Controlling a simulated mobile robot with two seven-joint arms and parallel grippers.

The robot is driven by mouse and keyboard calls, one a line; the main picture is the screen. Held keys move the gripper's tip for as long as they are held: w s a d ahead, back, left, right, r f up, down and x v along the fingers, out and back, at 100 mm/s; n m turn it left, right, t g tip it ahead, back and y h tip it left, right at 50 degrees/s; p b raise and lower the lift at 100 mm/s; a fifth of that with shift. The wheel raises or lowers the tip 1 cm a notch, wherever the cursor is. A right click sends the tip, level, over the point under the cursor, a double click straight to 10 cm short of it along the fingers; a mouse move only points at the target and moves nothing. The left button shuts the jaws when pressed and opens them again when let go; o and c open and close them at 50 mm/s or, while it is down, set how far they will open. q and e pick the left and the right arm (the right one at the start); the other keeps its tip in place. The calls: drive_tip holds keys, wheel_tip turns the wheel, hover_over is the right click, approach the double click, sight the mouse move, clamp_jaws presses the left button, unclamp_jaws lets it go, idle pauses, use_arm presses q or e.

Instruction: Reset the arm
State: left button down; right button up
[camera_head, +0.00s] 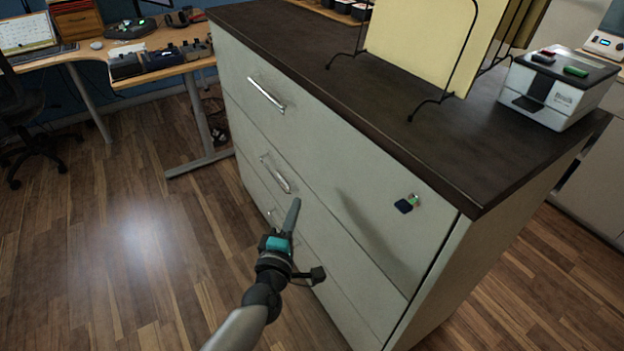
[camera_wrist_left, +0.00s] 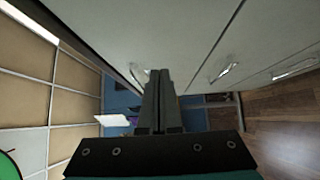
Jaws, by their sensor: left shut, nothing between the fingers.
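My left gripper (camera_head: 292,214) is shut and empty in the head view. It is in front of the grey drawer cabinet (camera_head: 330,160), near the drawer handles, with its fingers pointing up and away. I cannot tell whether it touches the cabinet front. In the left wrist view its two dark fingers (camera_wrist_left: 158,100) lie together with nothing between them. The cabinet front (camera_wrist_left: 180,30) fills the upper part of that view. My right gripper is not in view.
The cabinet's dark top (camera_head: 300,50) holds a wire rack with a yellow folder (camera_head: 425,40) and a white box device (camera_head: 558,88). A key with a dark tag (camera_head: 405,204) sits in the cabinet front. A desk (camera_head: 150,70) stands behind at left. The wood floor (camera_head: 110,240) at left is clear.

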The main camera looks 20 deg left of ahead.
use_arm(q)
drive_tip(key=s+d+f+m+g+h, duration=0.2)
drive_tip(key=s+f+m+g, duration=0.35)
drive_tip(key=f, duration=0.65)
drive_tip(key=s+d+f+m+g+h, duration=0.1)
drive_tip(key=s+d+f+m+g, duration=0.1)
drive_tip(key=s+f+m, duration=0.65)
drive_tip(key=s+f+m+g, duration=0.2)
drive_tip(key=s+f, duration=0.4)
drive_tip(key=s, duration=0.3)
drive_tip(key=s+a+f+m+g, duration=0.1)
drive_tip(key=s+f+m+g, duration=0.2)
drive_tip(key=s+f, duration=0.3)
drive_tip(key=s+a+f+m+g, duration=0.1)
drive_tip(key=s+f+m+g, duration=0.2)
drive_tip(key=s, duration=1)
wheel_tip(320, 180, down, 3)
drive_tip(key=shift+s+a+r+g+y, duration=0.1)
drive_tip(key=shift+s+a+g+y, duration=0.25)
drive_tip(key=shift+g, duration=0.3)
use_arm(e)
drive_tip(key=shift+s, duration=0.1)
use_arm(q)
drive_tip(key=c, duration=1.6)
unclamp_jaws()
drive_tip(key=shift+d, duration=0.1)
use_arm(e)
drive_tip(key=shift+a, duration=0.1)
